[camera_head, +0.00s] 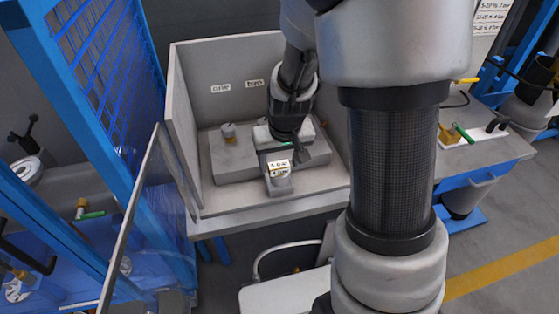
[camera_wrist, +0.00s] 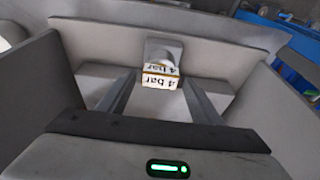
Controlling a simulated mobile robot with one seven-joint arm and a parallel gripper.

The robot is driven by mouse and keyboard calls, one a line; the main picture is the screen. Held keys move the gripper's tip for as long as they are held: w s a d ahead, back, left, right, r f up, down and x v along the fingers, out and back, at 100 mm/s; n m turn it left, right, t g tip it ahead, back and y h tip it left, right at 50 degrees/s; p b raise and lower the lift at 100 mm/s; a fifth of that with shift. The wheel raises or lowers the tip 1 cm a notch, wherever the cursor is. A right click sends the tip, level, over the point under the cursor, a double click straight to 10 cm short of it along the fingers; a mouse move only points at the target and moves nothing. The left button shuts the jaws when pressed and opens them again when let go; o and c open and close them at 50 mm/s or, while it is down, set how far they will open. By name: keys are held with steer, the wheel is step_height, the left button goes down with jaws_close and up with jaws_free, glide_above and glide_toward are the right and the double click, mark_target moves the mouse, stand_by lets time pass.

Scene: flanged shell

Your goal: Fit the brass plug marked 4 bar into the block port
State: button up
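A block with white "4 bar" labels and brass-coloured edges (camera_head: 278,168) sits at the front of a grey stand in the booth. It also shows in the wrist view (camera_wrist: 160,78), in front of a grey upright piece (camera_wrist: 164,50). I take it to be the marked plug; its shape below the labels is hidden. My gripper (camera_head: 298,160) is just above and behind it. In the wrist view my fingers (camera_wrist: 160,82) lie either side of the labelled block, with a small gap at each side. The grey block (camera_head: 235,160) stands behind, partly covered by my gripper. I cannot make out its port.
A small brass-topped part (camera_head: 228,131) stands on the left of the grey block. Booth walls (camera_head: 182,120) close off the left and back. A blue mesh fence (camera_head: 95,60) is at left, and a bench with a green-handled valve (camera_head: 462,132) at right.

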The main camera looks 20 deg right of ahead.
steer(key=shift+o, duration=0.5)
steer(key=p+v, duration=0.2)
steer(key=v, duration=1.5)
steer(key=shift+r, duration=0.25)
